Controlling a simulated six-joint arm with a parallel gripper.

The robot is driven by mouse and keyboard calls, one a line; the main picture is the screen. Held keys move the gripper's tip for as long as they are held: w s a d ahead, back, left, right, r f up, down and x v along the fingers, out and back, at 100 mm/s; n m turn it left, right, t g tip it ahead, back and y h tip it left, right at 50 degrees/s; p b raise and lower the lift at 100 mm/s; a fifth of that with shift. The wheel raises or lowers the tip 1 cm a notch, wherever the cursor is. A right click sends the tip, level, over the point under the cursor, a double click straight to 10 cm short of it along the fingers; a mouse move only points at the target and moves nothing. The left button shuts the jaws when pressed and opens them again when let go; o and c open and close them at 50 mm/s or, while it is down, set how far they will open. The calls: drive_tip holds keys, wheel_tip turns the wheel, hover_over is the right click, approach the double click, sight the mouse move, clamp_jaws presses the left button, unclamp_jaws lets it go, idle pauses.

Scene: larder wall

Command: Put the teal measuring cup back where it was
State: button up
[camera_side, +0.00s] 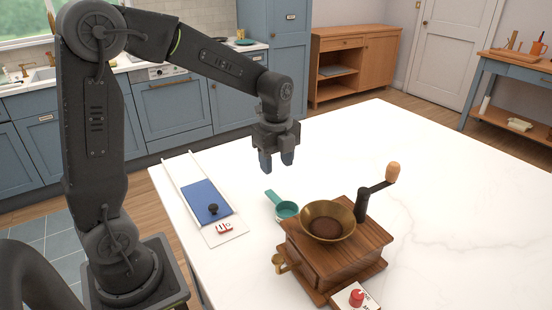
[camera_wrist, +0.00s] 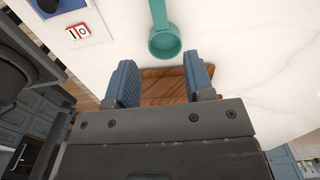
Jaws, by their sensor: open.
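The teal measuring cup (camera_side: 287,210) stands on the white counter, touching or very near the left side of the wooden grinder; I cannot tell which. Its handle points up and left in the side view. The cup also shows in the wrist view (camera_wrist: 164,45), just past my fingertips, handle toward the top edge. My gripper (camera_side: 277,164) is open and empty, pointing down above the counter, behind the cup in the side view. Its two blue fingers also show in the wrist view (camera_wrist: 162,72).
The wooden grinder (camera_side: 335,252) has a brass hopper (camera_side: 327,220) and a crank with a wooden knob (camera_side: 393,171). A white board with a blue panel (camera_side: 204,196), black knob and number tag (camera_side: 224,228) lies left. A red knob (camera_side: 356,297) is at the front. The counter's back and right are clear.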

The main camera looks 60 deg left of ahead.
drive_tip(key=s+d+r+n+t, duration=0.2)
drive_tip(key=s+d+r+n, duration=0.1)
drive_tip(key=s+n, duration=0.5)
drive_tip(key=s+d+r+n+t, duration=0.3)
drive_tip(key=s+d+r+n, duration=0.1)
drive_tip(key=s+n, duration=0.4)
drive_tip(key=shift+s+r+n+t, duration=0.15)
drive_tip(key=shift+r+n+t, duration=0.15)
drive_tip(key=shift+n, duration=0.7)
